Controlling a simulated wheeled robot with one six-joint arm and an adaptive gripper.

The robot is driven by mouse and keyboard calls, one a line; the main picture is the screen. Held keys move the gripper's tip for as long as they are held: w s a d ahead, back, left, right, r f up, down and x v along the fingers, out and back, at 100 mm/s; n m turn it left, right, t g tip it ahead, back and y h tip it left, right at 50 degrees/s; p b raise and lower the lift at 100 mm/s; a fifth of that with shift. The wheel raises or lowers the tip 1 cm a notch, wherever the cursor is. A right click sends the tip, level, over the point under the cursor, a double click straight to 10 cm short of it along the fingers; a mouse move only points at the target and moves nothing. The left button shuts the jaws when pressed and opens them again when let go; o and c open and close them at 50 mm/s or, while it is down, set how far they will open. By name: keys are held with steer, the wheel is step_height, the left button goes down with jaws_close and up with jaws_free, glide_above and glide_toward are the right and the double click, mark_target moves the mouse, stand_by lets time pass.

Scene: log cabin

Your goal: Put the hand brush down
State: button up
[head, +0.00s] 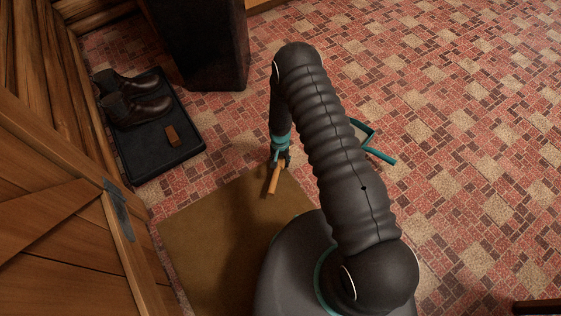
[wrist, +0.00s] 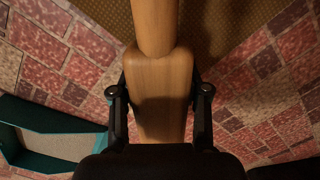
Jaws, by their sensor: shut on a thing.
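My gripper (head: 282,158) points down over the floor near the far edge of the brown mat. It is shut on the wooden hand brush (head: 273,179). In the wrist view, my gripper's fingers (wrist: 160,92) sit on both sides of the brush's wooden body (wrist: 160,75), and its rounded handle (wrist: 154,24) extends toward the top of the picture, over the mat. The bristles are hidden. I cannot tell whether the brush touches the floor.
A brown mat (head: 195,245) lies on the patterned floor. A teal pan-like object (head: 378,154) lies partly behind my arm; it also shows in the wrist view (wrist: 40,115).

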steer(key=shift+f, duration=0.9)
steer(key=shift+f+b, duration=0.3)
steer(key=o, duration=1)
steer(key=shift+r, duration=0.1)
steer(key=r, duration=0.8)
steer(key=w+r, duration=0.1)
steer(key=r, duration=0.3)
steer(key=shift+d+r+p, duration=0.15)
steer(key=shift+r+p, duration=0.05)
steer(key=shift+p, duration=0.15)
